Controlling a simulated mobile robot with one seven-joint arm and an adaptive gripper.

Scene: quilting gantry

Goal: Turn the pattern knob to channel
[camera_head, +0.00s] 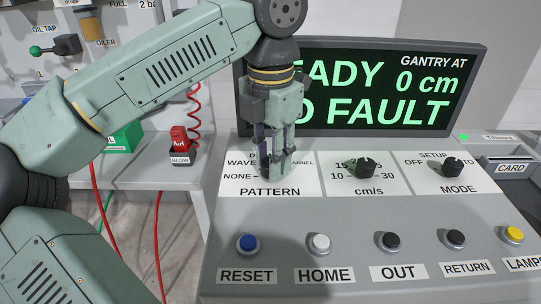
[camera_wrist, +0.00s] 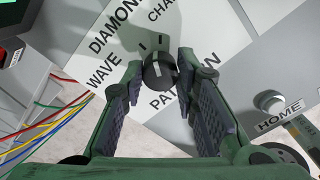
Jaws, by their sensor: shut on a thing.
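The pattern knob (camera_wrist: 158,72) is dark and round with a pale mark on top. In the wrist view it sits between the two fingertips of my gripper (camera_wrist: 160,67), which is shut on it. Around it I read WAVE, DIAMOND and part of CHANNEL. I cannot tell which label the mark points at. NONE and the end of CHANNEL show beside the fingers.
The cm/s knob (camera_head: 366,168) and the MODE knob (camera_head: 453,166) stand to the right. Below is a row of buttons, including the blue RESET (camera_head: 248,243) and white HOME (camera_head: 319,243). The display (camera_head: 365,88) behind is partly covered by my arm; it shows NO FAULT partly and 0 cm.

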